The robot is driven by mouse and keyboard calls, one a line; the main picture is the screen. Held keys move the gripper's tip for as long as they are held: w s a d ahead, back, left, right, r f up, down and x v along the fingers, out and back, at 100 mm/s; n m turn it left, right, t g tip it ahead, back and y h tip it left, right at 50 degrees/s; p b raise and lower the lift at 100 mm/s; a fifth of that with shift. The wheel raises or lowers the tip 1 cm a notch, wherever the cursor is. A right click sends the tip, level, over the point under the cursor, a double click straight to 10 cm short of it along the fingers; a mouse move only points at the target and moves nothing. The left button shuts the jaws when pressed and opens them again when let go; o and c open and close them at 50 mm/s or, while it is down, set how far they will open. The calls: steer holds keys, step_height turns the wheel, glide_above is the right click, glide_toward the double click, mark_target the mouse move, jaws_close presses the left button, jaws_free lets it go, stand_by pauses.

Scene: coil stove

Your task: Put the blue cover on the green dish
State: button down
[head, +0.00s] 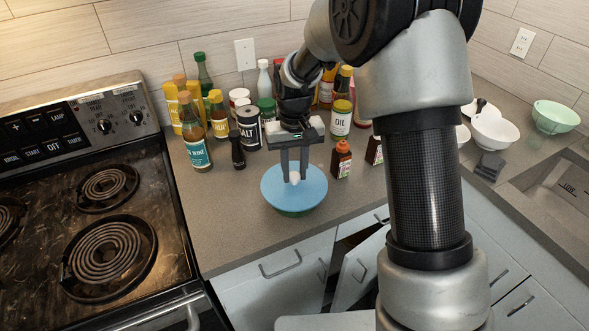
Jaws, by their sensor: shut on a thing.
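The blue cover (279,191) is a round disc with a pale knob (294,177) in its middle. My gripper (294,178) points down over it, with its two fingers shut on the knob. A thin edge of the green dish (294,212) shows below the cover's front rim, near the counter's front edge. The cover hides most of the dish. The cover looks about level over the dish, but I cannot tell whether it rests on the rim or is slightly above it.
Small brown bottles (341,160) stand right of the cover. A coil stove (105,245) is at left. White bowls (494,131), a pale green bowl (555,117) and a sink (562,190) are at right.

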steer(key=c, duration=1.4)
jaws_free()
steer(key=shift+c, duration=0.2)
